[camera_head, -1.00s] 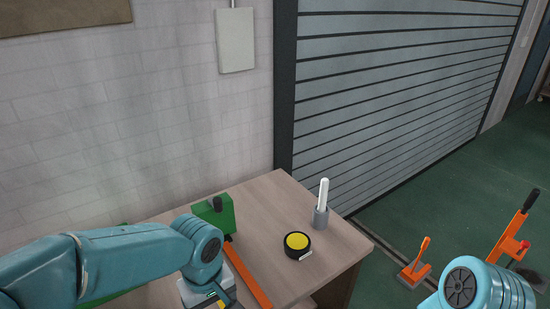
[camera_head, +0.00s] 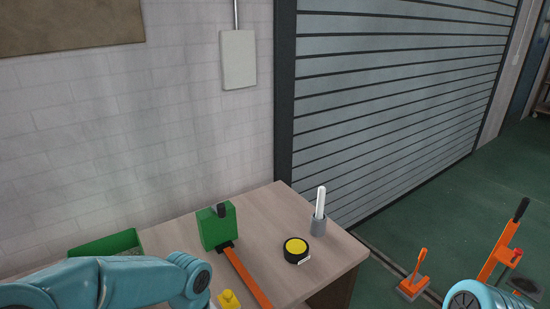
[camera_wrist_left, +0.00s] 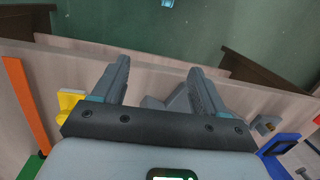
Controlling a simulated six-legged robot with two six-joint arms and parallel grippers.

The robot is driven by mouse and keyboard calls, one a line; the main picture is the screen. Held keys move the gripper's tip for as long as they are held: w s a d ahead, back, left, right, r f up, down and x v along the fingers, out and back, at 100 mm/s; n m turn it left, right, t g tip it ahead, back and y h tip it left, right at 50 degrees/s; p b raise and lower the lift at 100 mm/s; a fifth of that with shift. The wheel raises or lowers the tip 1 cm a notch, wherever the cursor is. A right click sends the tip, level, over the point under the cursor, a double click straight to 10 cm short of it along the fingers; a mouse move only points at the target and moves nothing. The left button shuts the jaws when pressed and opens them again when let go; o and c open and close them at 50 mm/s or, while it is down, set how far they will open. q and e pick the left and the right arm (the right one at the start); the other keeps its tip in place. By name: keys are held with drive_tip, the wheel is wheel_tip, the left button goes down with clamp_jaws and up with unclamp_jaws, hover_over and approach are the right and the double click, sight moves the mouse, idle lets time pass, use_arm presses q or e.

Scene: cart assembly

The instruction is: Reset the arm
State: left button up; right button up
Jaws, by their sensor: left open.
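My left arm (camera_head: 110,283) comes in from the left in the head view, low over the near left part of the wooden table. Its gripper is below the frame there. In the left wrist view my left gripper (camera_wrist_left: 160,85) is open, its two grey fingers apart with nothing held between them. A grey angular part (camera_wrist_left: 178,100) shows behind and between the fingers. My right arm (camera_head: 474,297) shows only as a teal joint at the bottom right of the head view. The right gripper is out of view.
On the table (camera_head: 272,205) are a green block (camera_head: 216,228), an orange bar (camera_head: 247,276), a yellow-topped round box (camera_head: 296,247), a grey holder with a white stick (camera_head: 319,215), a green tray (camera_head: 105,245) and a yellow piece (camera_head: 229,300). Orange floor fixtures (camera_head: 413,284) stand at right.

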use_arm(q)
drive_tip(key=s+d+f+m+g+h, duration=0.1)
drive_tip(key=s+d+f+h, duration=0.1)
drive_tip(key=s+f, duration=0.75)
drive_tip(key=s+d+f+m+h, duration=0.1)
drive_tip(key=s+d+f+h, duration=0.15)
drive_tip(key=s+f, duration=0.65)
drive_tip(key=w+m+t, duration=0.1)
drive_tip(key=w+f+m+t, duration=0.1)
drive_tip(key=w, duration=0.1)
drive_tip(key=w+f+m+t, duration=0.1)
drive_tip(key=w, duration=0.1)
drive_tip(key=shift+w+a+f+m, duration=0.1)
drive_tip(key=shift+w+a+m, duration=0.15)
drive_tip(key=shift+a+m, duration=0.1)
